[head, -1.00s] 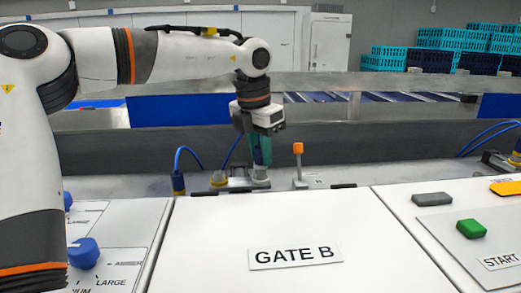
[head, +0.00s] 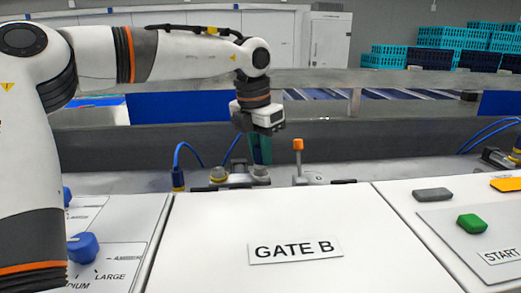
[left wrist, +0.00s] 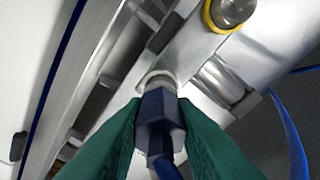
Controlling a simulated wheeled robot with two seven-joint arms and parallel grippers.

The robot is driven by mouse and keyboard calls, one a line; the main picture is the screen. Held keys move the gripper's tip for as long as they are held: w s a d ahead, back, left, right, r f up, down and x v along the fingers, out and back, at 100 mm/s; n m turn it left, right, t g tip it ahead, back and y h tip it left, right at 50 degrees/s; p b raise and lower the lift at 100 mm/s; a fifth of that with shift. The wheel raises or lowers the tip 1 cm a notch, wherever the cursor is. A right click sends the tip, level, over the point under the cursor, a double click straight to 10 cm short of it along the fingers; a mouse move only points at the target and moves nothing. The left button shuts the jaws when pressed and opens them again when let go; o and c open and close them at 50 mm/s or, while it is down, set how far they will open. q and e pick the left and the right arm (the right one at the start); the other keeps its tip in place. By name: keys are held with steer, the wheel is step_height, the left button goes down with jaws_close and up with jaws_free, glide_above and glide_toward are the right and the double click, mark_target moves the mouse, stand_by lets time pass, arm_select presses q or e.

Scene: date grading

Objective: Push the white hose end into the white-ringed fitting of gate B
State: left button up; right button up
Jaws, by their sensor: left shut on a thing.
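My left gripper (head: 261,160) reaches down behind the white GATE B panel (head: 220,245). In the left wrist view, its teal fingers (left wrist: 160,135) are shut on the dark blue body of the hose end (left wrist: 158,118). The blue hose trails from it at the bottom of that view. The hose end's tip meets a pale ringed fitting (left wrist: 158,77) on the grey metal block; how deep it sits inside I cannot tell. In the head view the fingers hide most of the hose end. My right gripper is not in view.
A yellow-ringed fitting (left wrist: 230,12) is on the same block. A blue hose with a yellow-ringed end (head: 178,178) stands to the left, and an orange-topped lever (head: 298,150) to the right. A grey rail (head: 340,145) runs behind. The GATE B panel top is clear.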

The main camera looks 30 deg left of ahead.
arm_select(q)
steer(key=shift+f, duration=0.1)
steer(key=o, duration=0.7)
steer(key=shift+o, duration=0.5)
steer(key=shift+o, duration=1.4)
steer(key=shift+r, duration=0.2)
steer(key=shift+r+p, duration=0.5)
steer(key=shift+p, duration=0.1)
steer(key=shift+r+p, duration=3.65)
steer(key=shift+r, duration=0.75)
